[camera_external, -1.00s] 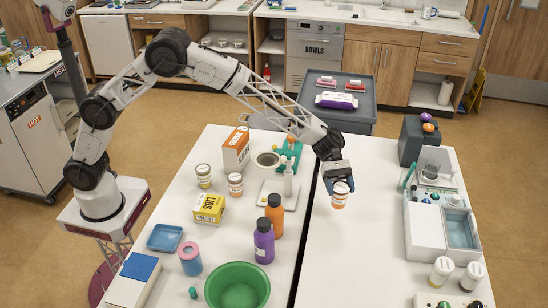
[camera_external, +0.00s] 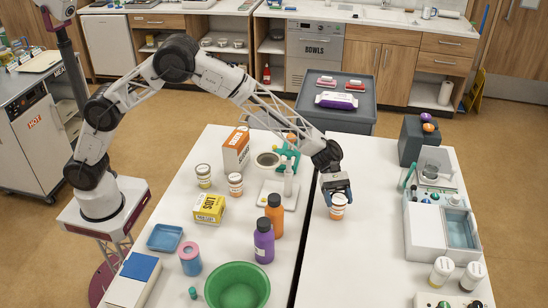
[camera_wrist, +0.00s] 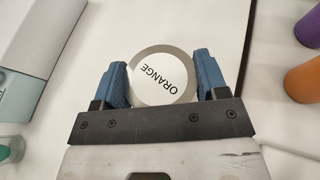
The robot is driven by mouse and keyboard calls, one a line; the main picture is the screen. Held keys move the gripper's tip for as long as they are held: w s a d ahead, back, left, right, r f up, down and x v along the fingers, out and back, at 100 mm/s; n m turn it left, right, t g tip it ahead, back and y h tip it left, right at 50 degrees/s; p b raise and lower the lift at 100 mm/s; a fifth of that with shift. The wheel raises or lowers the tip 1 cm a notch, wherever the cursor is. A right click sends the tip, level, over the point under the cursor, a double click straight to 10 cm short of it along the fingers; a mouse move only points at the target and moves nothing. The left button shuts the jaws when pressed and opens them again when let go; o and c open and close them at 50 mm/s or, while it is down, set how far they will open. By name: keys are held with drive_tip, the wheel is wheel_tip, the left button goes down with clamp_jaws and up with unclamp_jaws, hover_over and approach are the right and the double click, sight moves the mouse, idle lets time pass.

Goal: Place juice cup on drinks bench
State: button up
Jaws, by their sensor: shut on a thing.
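The juice cup (camera_external: 338,207) is a small orange and white cup. Its white lid, marked ORANGE, faces the camera in the wrist view (camera_wrist: 161,76). My gripper (camera_external: 337,194) is shut on it, with one blue finger on each side of the cup in the wrist view (camera_wrist: 161,82). The cup is low over the right-hand white bench (camera_external: 350,265), near its left edge. I cannot tell whether its base touches the bench top.
The left table (camera_external: 190,265) holds a green bowl (camera_external: 237,287), a purple bottle (camera_external: 264,242) and an orange bottle (camera_external: 274,212) near the gap between the tables. A grey-white tray unit (camera_external: 425,237) stands on the right bench. The bench's middle is clear.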

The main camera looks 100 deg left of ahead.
drive_tip(key=shift+f, duration=0.15)
drive_tip(key=o, duration=1.1)
drive_tip(key=shift+s+a+r, duration=0.15)
drive_tip(key=shift+a+r, duration=0.15)
drive_tip(key=shift+a, duration=0.1)
drive_tip(key=v, duration=1.1)
drive_tip(key=shift+r, duration=0.15)
